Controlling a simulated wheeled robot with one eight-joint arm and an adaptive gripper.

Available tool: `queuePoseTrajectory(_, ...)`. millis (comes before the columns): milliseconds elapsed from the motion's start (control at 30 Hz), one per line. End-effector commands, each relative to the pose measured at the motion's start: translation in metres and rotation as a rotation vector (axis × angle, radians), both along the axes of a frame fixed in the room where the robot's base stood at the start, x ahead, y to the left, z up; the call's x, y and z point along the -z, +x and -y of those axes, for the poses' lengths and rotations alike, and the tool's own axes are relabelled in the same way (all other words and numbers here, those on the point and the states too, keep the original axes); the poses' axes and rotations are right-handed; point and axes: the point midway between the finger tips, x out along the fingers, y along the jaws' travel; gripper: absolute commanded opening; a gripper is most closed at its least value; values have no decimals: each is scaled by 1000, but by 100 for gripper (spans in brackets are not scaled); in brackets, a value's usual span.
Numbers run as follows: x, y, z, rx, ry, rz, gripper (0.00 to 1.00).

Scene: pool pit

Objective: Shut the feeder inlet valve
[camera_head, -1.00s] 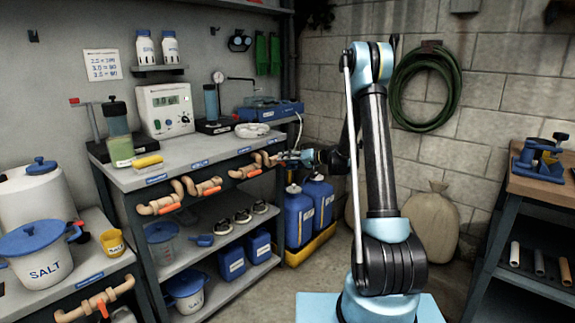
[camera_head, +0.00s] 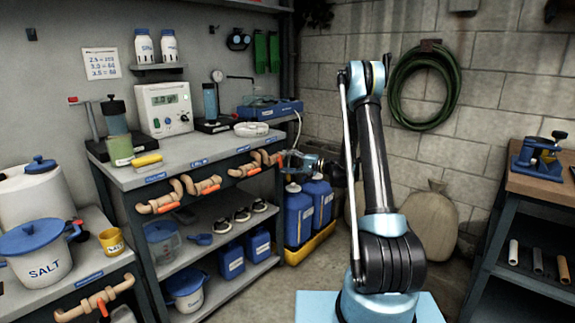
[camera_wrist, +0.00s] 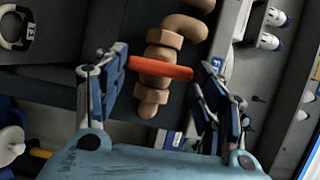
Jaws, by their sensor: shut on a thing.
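A tan pipe valve (camera_wrist: 157,54) fills the middle of the wrist view, with hex nuts and a bent elbow at the top. Its orange-red handle (camera_wrist: 172,72) lies across the pipe, roughly square to it. My gripper (camera_wrist: 163,69) has one finger at each end of this handle and is shut on it. In the head view my gripper (camera_head: 284,158) is at the rightmost valve (camera_head: 262,155) on the bench front and partly covers it. A blue label (camera_wrist: 222,69) beside the valve is too cut off to read fully.
Another valve (camera_head: 95,300) is on the lower left bench. Blue jugs (camera_head: 299,215) stand below my gripper. Free floor lies ahead of the right workbench (camera_head: 540,190).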

Motion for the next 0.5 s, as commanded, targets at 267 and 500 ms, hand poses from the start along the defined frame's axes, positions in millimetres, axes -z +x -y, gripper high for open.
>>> queuePoseTrajectory(267, 2, 2, 2, 5, 23, -33, 39)
queuePoseTrajectory(500, 3, 2, 2, 5, 23, -35, 39)
